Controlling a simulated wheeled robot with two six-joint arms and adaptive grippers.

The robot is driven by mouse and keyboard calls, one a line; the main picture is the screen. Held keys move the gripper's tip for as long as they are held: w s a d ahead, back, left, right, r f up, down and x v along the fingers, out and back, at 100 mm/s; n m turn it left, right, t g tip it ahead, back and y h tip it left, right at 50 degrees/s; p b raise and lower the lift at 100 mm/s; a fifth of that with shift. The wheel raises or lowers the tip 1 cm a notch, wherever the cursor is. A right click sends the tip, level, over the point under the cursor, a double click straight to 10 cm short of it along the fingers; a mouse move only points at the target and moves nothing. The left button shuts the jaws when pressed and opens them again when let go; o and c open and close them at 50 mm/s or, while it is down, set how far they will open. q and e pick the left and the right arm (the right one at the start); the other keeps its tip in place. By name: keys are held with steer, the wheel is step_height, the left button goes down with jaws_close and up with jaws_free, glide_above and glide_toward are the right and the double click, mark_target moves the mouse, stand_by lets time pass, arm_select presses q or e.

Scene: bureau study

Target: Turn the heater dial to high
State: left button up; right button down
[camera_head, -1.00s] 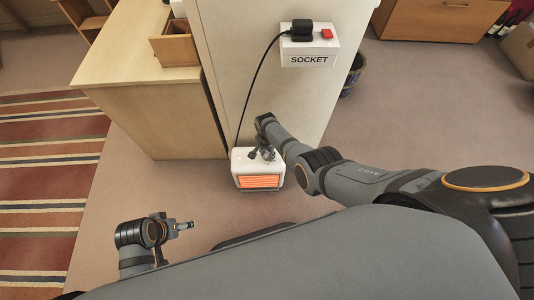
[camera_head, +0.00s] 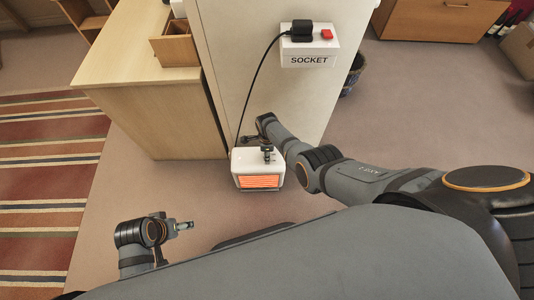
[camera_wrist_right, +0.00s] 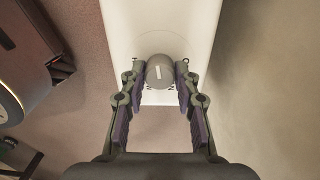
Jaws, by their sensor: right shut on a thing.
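The white heater (camera_head: 243,157) stands on the floor at the foot of the pale panel, its front grille glowing orange. The heater's white top also shows in the right wrist view (camera_wrist_right: 125,30). Its grey round dial (camera_wrist_right: 160,72) has a white line that runs nearly up and down in the wrist view. My right gripper (camera_wrist_right: 160,80) is shut on the dial, one pad on each side. In the head view my right gripper (camera_head: 267,152) is over the heater top and hides the dial. My left gripper (camera_head: 186,226) is apart from the heater, over the floor at lower left.
A black cable (camera_head: 254,90) runs from the white socket box (camera_head: 310,46), with a plug and red switch, down behind the heater. A wooden desk (camera_head: 160,110) stands close at left. Floor in front of the heater is clear.

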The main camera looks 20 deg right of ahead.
steer(key=shift+m, duration=0.7)
steer(key=c, duration=1)
jaws_free()
steer(key=shift+r, duration=0.35)
step_height(320, 180, up, 11)
steer(key=shift+d+r, duration=0.1)
steer(key=shift+r, duration=0.05)
